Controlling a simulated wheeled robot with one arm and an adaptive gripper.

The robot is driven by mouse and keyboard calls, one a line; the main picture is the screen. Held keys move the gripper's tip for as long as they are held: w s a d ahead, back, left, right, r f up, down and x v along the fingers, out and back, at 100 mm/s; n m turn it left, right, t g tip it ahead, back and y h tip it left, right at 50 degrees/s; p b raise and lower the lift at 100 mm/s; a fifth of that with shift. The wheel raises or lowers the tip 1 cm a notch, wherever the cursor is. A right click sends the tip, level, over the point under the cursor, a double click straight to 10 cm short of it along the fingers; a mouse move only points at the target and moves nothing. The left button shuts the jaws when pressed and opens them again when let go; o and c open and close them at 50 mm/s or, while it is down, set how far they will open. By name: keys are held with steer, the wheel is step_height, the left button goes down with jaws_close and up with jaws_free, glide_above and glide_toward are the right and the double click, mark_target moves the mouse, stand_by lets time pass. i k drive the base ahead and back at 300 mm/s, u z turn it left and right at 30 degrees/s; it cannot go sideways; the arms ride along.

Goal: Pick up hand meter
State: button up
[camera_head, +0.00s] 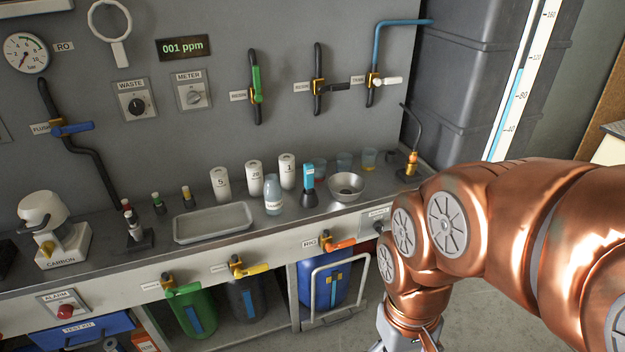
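What looks like the hand meter (308,178), a small upright device with a light blue body and a black base, stands on the grey counter. It is between a clear bottle on its left and a metal bowl on its right. My gripper (388,344) shows only in part at the bottom edge of the head view, below my copper arm. It is in front of the counter, lower than the top and well apart from the meter. Its fingers are cut off by the frame, so I cannot see whether it is open.
Near the meter are several white cylinders (254,179), the clear bottle (273,196), the metal bowl (346,186) and an empty tray (213,223). Valve handles, including an orange one (341,244), stick out from the counter's front. A metal frame handle (314,292) is below.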

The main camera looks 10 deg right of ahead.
mark_target(307, 167)
steer(key=u, duration=4)
steer(key=k, duration=1.25)
steer(key=z, duration=1.4)
